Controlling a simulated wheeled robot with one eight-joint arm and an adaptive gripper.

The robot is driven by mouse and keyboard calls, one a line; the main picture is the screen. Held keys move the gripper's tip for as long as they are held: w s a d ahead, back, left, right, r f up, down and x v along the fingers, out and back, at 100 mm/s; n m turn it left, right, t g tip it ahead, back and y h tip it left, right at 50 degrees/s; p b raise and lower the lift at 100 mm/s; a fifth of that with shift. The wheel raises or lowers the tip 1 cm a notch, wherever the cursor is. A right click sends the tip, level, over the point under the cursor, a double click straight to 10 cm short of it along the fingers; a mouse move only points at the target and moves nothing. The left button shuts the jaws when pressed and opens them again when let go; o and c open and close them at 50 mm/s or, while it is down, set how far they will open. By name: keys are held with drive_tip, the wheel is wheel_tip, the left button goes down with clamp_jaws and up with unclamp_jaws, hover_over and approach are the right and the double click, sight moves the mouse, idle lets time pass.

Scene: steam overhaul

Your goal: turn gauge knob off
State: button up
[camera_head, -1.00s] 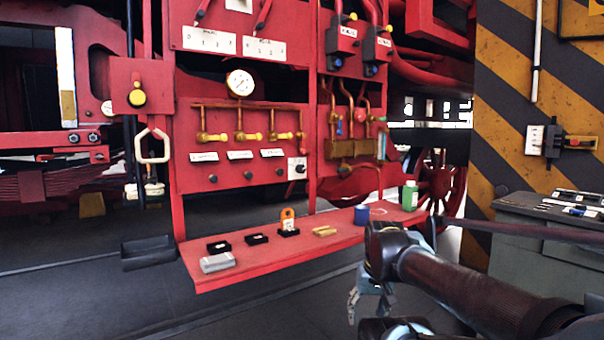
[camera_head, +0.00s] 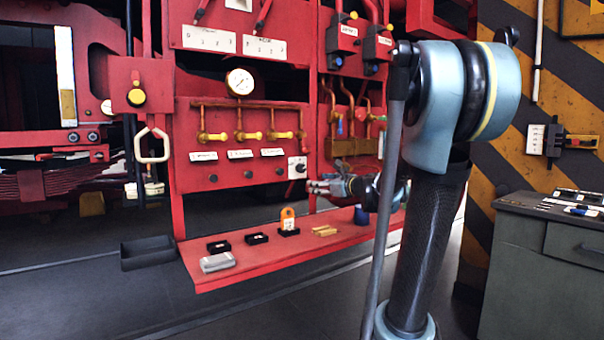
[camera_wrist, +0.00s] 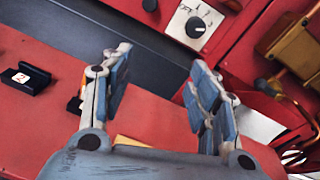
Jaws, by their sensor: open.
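The gauge knob (camera_head: 297,168) is a black round knob on a small white plate, at the lower right of the red gauge panel. In the wrist view the knob (camera_wrist: 195,27) is at the top, with lettering on its plate beside it that is only partly readable. My gripper (camera_head: 312,187) is just below and to the right of the knob in the head view, pointing left. In the wrist view my gripper (camera_wrist: 160,65) shows two grey-blue fingers spread apart with nothing between them. The fingers do not touch the knob.
The red shelf (camera_head: 215,283) below the panel holds black blocks (camera_head: 218,247), an orange-tagged item (camera_head: 288,222), brass pieces (camera_head: 324,231) and a grey box (camera_head: 217,262). A pressure gauge (camera_head: 240,82) and brass valves (camera_head: 240,136) sit above. A grey cabinet (camera_head: 550,240) stands at right.

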sight(303, 169)
drive_tip(key=w+d+r+m+t, duration=0.2)
drive_tip(key=w+r+m, duration=0.1)
drive_tip(key=w+m, duration=0.15)
drive_tip(key=shift+h, duration=0.3)
drive_tip(key=x, duration=1.7)
drive_tip(key=shift+f, duration=0.4)
drive_tip(key=shift+c, duration=0.4)
drive_tip(key=c, duration=1)
